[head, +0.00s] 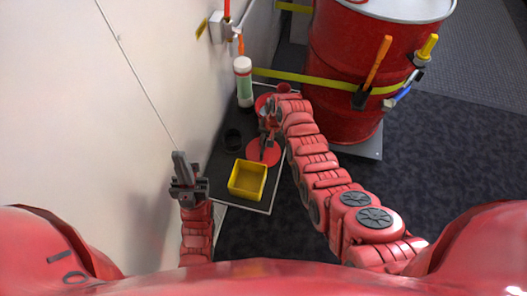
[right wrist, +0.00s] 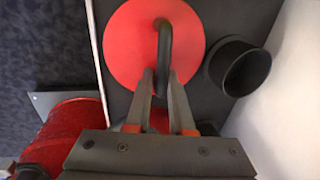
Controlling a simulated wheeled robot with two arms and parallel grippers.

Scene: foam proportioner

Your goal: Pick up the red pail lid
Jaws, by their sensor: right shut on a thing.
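The red pail lid (head: 261,154) is a flat round disc with a dark bar handle on the black mat at the wall. In the right wrist view the lid (right wrist: 127,45) fills the top middle, its black handle (right wrist: 163,40) running down between my fingers. My right gripper (head: 267,137) is over the lid and shut on its handle; it shows in the right wrist view too (right wrist: 164,78). I cannot tell whether the lid rests on the mat. My left gripper (head: 181,160) is left of the mat, away from the lid, seen edge-on.
A yellow bin (head: 247,180) stands on the mat (head: 222,180) near the lid. A black cup (right wrist: 240,67) is beside the lid. A white-and-green bottle (head: 243,82) stands behind. A large red drum (head: 345,60) stands at the back right. The white wall (head: 110,110) bounds the left.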

